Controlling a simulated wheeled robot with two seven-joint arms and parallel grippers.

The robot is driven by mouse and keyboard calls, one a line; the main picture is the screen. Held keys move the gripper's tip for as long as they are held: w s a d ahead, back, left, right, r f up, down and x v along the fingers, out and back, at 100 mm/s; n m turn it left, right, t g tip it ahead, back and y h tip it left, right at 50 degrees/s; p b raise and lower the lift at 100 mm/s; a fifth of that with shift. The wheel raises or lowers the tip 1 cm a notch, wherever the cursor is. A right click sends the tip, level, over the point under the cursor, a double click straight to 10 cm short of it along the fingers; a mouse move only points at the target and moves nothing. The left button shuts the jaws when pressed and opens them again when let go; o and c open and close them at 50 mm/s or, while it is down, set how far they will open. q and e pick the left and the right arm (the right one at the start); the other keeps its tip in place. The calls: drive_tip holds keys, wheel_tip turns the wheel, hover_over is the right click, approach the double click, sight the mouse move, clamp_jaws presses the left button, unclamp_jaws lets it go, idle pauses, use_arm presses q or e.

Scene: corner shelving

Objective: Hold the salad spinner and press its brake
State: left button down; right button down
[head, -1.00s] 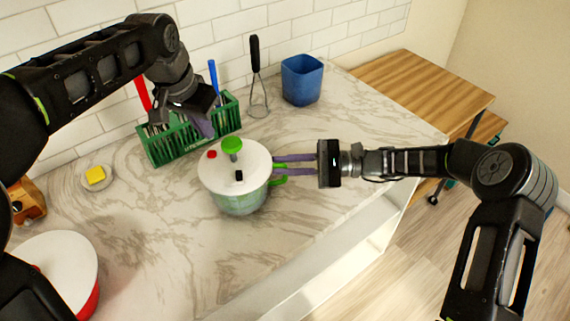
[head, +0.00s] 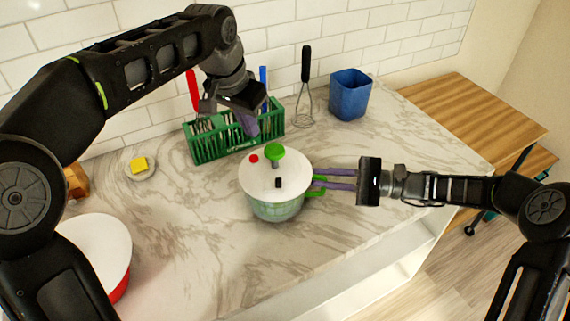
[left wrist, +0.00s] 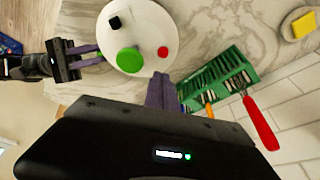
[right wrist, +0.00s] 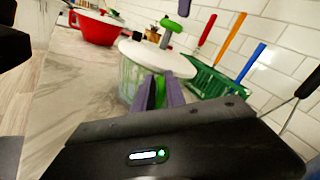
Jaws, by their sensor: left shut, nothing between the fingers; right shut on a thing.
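The salad spinner (head: 276,209) stands upright on the marble counter. It has a green-tinted bowl, a white lid (head: 262,181), a green knob (head: 275,152), a small red button (head: 254,158) and a small black button (head: 278,182). Which button is the brake cannot be told. My right gripper (head: 318,182) is shut on the spinner's green handle (head: 314,194) at its right side; the right wrist view shows the handle (right wrist: 160,92) between the fingers. My left gripper (head: 252,132) is shut and empty, above and behind the lid, apart from it. The left wrist view shows the red button (left wrist: 162,52) beyond its fingertips.
A green rack (head: 210,147) with utensils stands behind the spinner, close to my left gripper. A whisk (head: 304,95) and a blue container (head: 350,95) are at the back right. A yellow block (head: 139,164) on a dish and a red-and-white pot (head: 100,250) are left. The front counter is clear.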

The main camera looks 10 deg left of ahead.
drive_tip(key=shift+f, duration=0.1)
drive_tip(key=c, duration=1.3)
unclamp_jaws()
drive_tip(key=shift+d, duration=0.1)
drive_tip(key=d, duration=1.1)
drive_tip(key=shift+d, duration=0.4)
